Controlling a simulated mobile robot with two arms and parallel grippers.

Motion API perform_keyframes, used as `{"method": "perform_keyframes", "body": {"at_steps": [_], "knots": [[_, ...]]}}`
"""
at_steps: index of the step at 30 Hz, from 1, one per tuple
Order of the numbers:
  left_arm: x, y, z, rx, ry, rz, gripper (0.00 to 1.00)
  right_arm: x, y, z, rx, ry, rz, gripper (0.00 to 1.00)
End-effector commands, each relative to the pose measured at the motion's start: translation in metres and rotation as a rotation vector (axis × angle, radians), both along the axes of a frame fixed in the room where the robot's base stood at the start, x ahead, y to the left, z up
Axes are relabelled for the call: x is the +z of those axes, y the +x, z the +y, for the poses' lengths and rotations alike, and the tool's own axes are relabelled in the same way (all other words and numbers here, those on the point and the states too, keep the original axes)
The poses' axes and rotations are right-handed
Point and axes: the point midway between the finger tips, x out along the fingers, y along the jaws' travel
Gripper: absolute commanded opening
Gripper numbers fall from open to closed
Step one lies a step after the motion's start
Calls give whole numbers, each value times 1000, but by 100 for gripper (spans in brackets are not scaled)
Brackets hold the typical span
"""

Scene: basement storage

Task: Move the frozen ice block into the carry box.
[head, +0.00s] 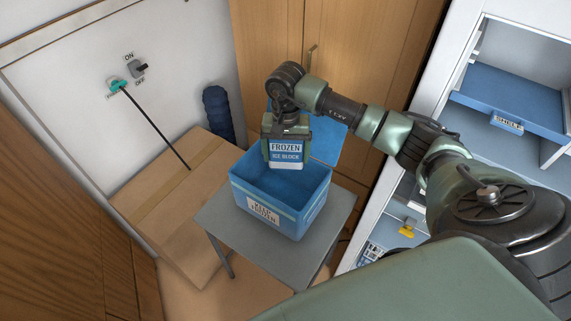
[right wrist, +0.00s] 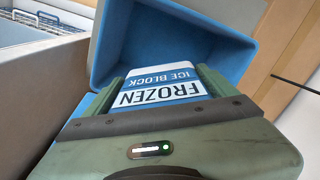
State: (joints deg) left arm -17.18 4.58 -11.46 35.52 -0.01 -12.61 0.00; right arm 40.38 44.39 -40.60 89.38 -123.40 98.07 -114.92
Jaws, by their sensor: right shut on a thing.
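The frozen ice block (head: 286,152) is a white and blue pack labelled "FROZEN ICE BLOCK". My right gripper (head: 286,142) is shut on it and holds it upright over the open top of the carry box. The carry box (head: 264,212) is blue, with a label that reads "KEEP FROZEN", and its lid (head: 327,140) stands open at the back. The ice block also shows between the fingers in the right wrist view (right wrist: 160,86), with the blue box beyond it (right wrist: 190,50). My left gripper is not in view.
The box stands on a small grey table (head: 222,217). A large cardboard carton (head: 165,205) is to its left. An open white cabinet with a blue shelf drawer (head: 510,105) is at the right. Wooden doors (head: 350,50) are behind. A wall switch (head: 138,69) is at upper left.

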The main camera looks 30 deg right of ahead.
Motion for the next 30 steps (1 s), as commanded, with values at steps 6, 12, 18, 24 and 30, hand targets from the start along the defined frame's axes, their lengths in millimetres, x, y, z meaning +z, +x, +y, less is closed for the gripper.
{"method": "perform_keyframes", "body": {"at_steps": [6, 12, 18, 24, 30], "knots": [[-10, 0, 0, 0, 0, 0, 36, -22, 0, 0, 0, 0, -1, 28], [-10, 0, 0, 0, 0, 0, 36, -23, 1, 0, 0, 0, -4, 28], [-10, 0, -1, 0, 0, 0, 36, -23, 1, 0, 0, 0, -3, 100], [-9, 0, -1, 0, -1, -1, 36, -23, 0, 0, 1, -1, -1, 100], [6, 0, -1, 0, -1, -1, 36, 5, 1, -1, 1, -1, -5, 100]]}}
